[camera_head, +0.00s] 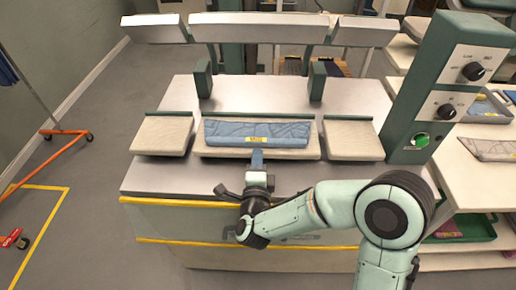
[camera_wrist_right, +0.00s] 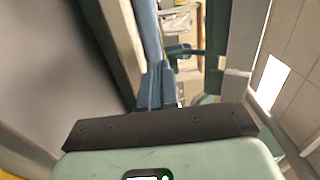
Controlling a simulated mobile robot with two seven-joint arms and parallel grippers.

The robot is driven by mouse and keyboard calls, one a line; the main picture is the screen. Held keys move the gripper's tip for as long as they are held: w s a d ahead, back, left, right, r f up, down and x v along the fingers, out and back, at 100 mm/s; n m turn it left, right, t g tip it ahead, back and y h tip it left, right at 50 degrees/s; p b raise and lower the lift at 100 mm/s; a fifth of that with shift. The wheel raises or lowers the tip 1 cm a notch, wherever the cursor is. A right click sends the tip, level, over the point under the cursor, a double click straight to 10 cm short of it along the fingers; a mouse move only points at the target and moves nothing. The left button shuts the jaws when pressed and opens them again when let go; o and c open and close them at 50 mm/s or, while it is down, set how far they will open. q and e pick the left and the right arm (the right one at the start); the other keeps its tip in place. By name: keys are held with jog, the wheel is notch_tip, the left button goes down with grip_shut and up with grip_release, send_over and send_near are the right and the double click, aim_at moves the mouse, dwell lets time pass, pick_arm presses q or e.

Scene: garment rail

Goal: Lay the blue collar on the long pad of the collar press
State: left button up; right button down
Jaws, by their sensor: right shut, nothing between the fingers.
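The blue collar (camera_head: 230,133) lies lengthwise on the long middle pad (camera_head: 308,154) of the collar press (camera_head: 270,97), with a yellow label at its front edge. My right gripper (camera_head: 257,156) is at the front edge of that pad, just below the label. It is shut with nothing visible held. In the right wrist view the shut fingers (camera_wrist_right: 157,85) point ahead; a blue strip beyond them may be the collar, but I cannot tell. My left gripper is not in view.
Two short pads (camera_head: 162,136) and (camera_head: 352,140) flank the long pad. The raised press heads (camera_head: 250,28) hang behind. A green control column (camera_head: 446,85) stands at the right, beside a table with another collar (camera_head: 490,149). An orange-footed rail (camera_head: 50,152) stands at left on open floor.

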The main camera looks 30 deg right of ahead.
aim_at(258, 144)
jog(key=shift+x, duration=1.3)
jog(key=shift+w+d+f+b, duration=0.1)
jog(key=shift+w+d+b, duration=0.1)
jog(key=shift+w+b, duration=0.15)
jog(key=shift+w+d+b, duration=0.25)
jog(key=shift+w+b, duration=0.05)
jog(key=shift+b, duration=0.15)
